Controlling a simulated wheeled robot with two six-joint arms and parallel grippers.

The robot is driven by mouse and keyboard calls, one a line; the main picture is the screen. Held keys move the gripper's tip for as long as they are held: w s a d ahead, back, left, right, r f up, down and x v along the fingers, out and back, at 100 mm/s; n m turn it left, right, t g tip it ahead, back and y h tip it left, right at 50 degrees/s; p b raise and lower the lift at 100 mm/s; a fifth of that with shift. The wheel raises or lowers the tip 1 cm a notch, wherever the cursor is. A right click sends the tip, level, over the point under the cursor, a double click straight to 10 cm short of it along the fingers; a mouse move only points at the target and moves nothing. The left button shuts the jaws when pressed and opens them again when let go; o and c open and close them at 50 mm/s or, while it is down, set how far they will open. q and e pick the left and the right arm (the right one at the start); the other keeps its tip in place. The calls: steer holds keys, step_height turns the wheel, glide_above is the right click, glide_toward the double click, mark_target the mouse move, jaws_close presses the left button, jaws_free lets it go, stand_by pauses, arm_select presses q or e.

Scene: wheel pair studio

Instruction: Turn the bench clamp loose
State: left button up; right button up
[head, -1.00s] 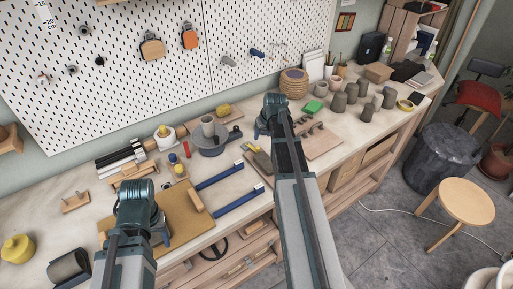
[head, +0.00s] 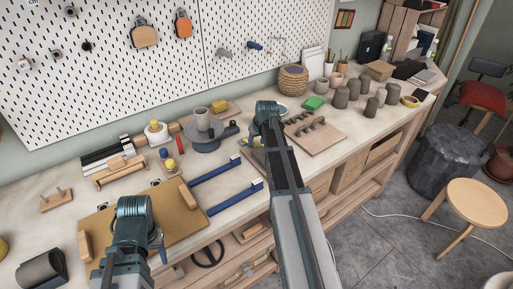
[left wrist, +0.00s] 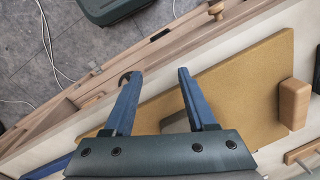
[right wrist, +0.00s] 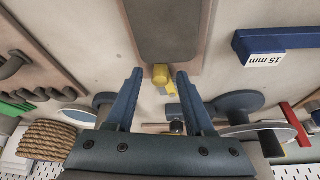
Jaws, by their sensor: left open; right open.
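A dark spoked handwheel (head: 207,255) shows at the bench front, below the top's edge. A curved dark piece (left wrist: 126,78), probably its rim, shows partly behind a finger in the left wrist view. A grey metal part (head: 157,242), which may be the clamp's body, sits at the tan board's front edge, mostly hidden by my left gripper (head: 135,212). That gripper is open and empty above the board's front edge (left wrist: 158,78). My right gripper (head: 267,112) is open and empty over the bench; its wrist view shows a yellow cylinder (right wrist: 160,74) beyond the fingertips, apart from them.
The tan board (head: 178,226) carries wooden blocks. Two blue bars (head: 235,200) lie right of it. A dark turntable (head: 207,143) holds a grey pot. A wooden board with handles (head: 318,138) and several grey pots stand further right. Open floor lies in front.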

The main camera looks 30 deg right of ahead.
jaws_close()
stand_by(0.3)
stand_by(1.2)
